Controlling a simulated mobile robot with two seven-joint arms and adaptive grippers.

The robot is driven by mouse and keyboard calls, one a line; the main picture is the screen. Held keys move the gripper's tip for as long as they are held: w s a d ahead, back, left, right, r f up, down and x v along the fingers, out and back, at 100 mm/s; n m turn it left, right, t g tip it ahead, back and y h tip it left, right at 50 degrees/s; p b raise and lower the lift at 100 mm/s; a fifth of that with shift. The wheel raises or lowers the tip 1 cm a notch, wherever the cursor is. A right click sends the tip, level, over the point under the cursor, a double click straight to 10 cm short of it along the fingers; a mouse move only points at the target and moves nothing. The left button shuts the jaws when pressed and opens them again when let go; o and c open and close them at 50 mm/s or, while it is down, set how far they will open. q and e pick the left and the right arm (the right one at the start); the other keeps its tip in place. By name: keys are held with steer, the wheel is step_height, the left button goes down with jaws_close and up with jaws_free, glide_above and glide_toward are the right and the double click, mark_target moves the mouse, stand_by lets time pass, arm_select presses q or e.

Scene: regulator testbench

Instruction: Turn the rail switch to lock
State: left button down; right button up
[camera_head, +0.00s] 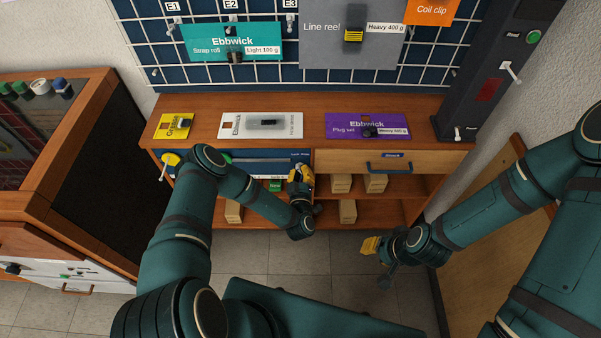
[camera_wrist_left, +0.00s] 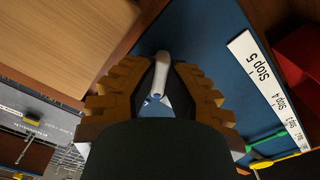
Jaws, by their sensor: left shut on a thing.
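The blue panel (camera_head: 240,165) with the rail sits at the front left of the bench, with a small label (camera_head: 300,154) at its upper right that is too small to read surely. My left gripper (camera_head: 300,175) is at the right end of this panel. In the left wrist view its yellow fingers (camera_wrist_left: 157,82) are shut around a pale lever, the rail switch (camera_wrist_left: 161,66), which stands out from the blue surface (camera_wrist_left: 205,40). The fingers hide the switch in the head view. My right gripper (camera_head: 371,245) hangs low in front of the shelf, away from the panel; its opening is unclear.
A white strip with stop labels (camera_wrist_left: 265,85) runs along the panel. A drawer with a blue handle (camera_head: 389,167) is right of my left gripper. Small boxes (camera_head: 347,211) stand on the shelf below. Packages, including a purple one (camera_head: 352,122), lie on the benchtop.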

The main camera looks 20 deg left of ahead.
arm_select(q)
steer(key=shift+r+n, duration=0.1)
steer(key=shift+n, duration=1)
steer(key=c, duration=1)
jaws_free()
steer(key=v, duration=1.2)
